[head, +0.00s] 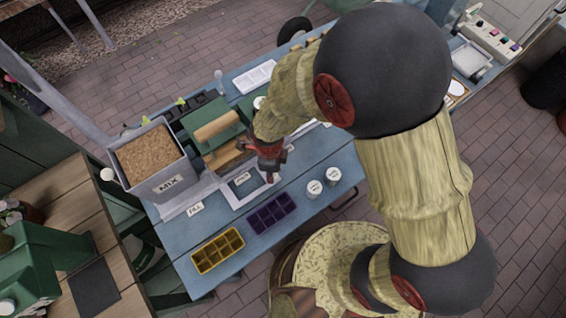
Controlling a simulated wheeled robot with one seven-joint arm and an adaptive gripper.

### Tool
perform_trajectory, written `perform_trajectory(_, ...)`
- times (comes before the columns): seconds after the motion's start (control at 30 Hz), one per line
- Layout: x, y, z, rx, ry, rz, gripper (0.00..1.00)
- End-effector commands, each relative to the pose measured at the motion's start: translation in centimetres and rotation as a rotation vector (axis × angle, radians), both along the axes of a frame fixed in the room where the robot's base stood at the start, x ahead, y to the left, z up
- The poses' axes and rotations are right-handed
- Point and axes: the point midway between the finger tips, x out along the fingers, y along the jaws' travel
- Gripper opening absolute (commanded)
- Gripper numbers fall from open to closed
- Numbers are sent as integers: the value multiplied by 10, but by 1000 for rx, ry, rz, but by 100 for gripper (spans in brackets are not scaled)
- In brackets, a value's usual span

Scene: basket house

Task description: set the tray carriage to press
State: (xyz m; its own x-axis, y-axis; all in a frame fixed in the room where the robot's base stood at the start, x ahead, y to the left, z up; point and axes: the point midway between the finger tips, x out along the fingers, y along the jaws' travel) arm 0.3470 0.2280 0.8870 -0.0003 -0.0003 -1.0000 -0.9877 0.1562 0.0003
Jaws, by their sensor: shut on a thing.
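The tray carriage (236,201) is a pale grey frame with a dark inside, low on the blue bench, right of the FILL label (195,209). A second small label (242,179) lies at its far part; I cannot read it surely. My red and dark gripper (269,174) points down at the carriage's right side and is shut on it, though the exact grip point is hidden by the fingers. The green press with a tan roller (217,130) stands just behind the carriage.
A grey MIX bin (152,160) of brown material stands left. A yellow tray (217,250), a purple tray (270,213) and white-topped jars (314,188) sit along the blue bench's (180,262) near side. A white tray (255,76) lies at the back. My arm hides the right side.

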Motion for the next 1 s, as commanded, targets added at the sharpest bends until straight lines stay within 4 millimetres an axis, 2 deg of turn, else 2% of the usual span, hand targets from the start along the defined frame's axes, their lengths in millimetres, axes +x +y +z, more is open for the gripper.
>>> perform_trajectory(0.13,-4,8,1,2,-2,1,0)
perform_trajectory(0.57,-5,10,0,2,-2,0,0)
perform_trajectory(0.6,-5,10,0,2,-2,0,27)
perform_trajectory(0.9,-6,9,0,1,-1,0,43)
perform_trajectory(1.0,-6,9,0,1,-1,0,43)
